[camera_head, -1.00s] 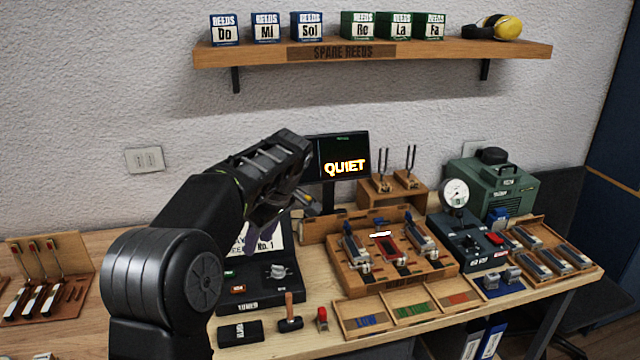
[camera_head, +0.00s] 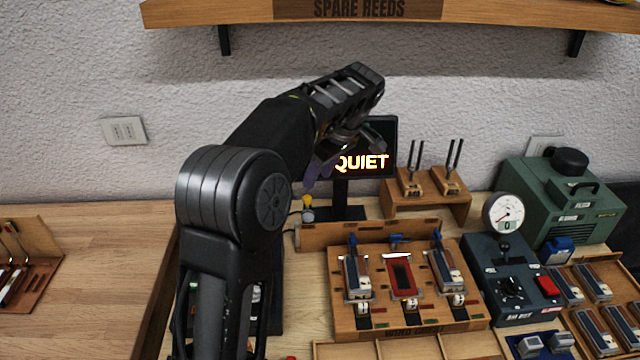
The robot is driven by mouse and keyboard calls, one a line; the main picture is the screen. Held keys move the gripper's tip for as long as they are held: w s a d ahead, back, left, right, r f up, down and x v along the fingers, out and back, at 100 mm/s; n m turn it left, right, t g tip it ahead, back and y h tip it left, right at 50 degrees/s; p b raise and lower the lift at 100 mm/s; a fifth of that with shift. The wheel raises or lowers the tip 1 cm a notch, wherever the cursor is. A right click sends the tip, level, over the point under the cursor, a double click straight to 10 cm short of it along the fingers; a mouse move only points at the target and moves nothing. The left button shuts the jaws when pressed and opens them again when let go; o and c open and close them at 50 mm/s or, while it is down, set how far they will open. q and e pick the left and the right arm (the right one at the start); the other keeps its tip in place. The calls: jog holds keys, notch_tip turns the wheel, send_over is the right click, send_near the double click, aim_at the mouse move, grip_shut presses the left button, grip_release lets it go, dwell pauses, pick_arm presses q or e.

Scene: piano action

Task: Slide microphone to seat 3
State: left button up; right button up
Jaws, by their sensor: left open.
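A small yellow-topped grey piece (camera_head: 307,208) stands at the left end of the wooden rail (camera_head: 325,237), by the monitor's foot; it looks like the microphone, but I cannot be sure. The wind chest (camera_head: 410,322) has three seats in a row: a left reed block (camera_head: 357,276), a red-framed middle seat (camera_head: 402,277) and a right reed block (camera_head: 447,268). I cannot read any seat numbers. My left gripper (camera_head: 345,148) is open and empty, raised in front of the monitor, above the small piece and apart from it. My right gripper is out of view.
The monitor (camera_head: 381,140) reads QUIET and is partly hidden by my left gripper. Tuning forks (camera_head: 411,180) on a wooden stand, a gauge (camera_head: 503,212) and a green machine (camera_head: 560,205) stand to the right. The shelf (camera_head: 500,12) is overhead. Bare tabletop (camera_head: 90,235) lies left.

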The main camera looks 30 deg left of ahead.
aim_at(308, 197)
pick_arm(q)
jog(key=shift+p+x, duration=0.7)
jog(key=shift+x, duration=3.15)
jog(key=shift+s, duration=0.1)
jog(key=shift+c, duration=0.5)
grip_shut()
